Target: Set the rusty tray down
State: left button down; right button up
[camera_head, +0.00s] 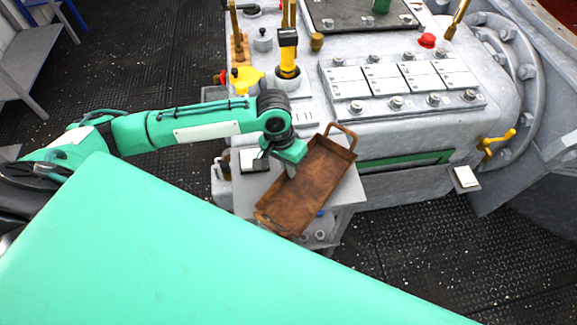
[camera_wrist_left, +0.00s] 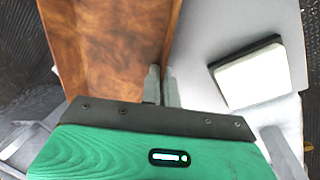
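The rusty tray (camera_head: 310,190) is a brown, shallow rectangular tray with a looped handle at its far end and another at its near end. It lies slanted over a small light-grey shelf (camera_head: 345,195) at the front of the grey machine. My left gripper (camera_head: 291,170) is at the tray's left long side. In the left wrist view the fingers (camera_wrist_left: 162,88) are close together with the tray's side wall (camera_wrist_left: 168,45) between them. Whether the tray's underside touches the shelf cannot be told. My right gripper is not in view.
A white pad with a dark edge (camera_wrist_left: 255,75) lies on the shelf beside the tray. Small round fittings (camera_head: 320,235) show near the shelf's front. The machine (camera_head: 420,125) with levers and bolted panels stands behind. A grey bench (camera_head: 30,60) is at far left.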

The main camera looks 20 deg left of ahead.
pick_arm(q)
jog(key=shift+f, duration=0.5)
dwell(0.4)
jog(key=c, duration=1.6)
grip_release()
jog(key=shift+f, duration=0.1)
jog(key=a+r, duration=0.1)
jog(key=r, duration=0.8)
jog(key=a+r+p, duration=0.1)
jog(key=r, duration=0.3)
jog(key=shift+w+a+r, duration=0.25)
jog(key=shift+a+r, duration=0.1)
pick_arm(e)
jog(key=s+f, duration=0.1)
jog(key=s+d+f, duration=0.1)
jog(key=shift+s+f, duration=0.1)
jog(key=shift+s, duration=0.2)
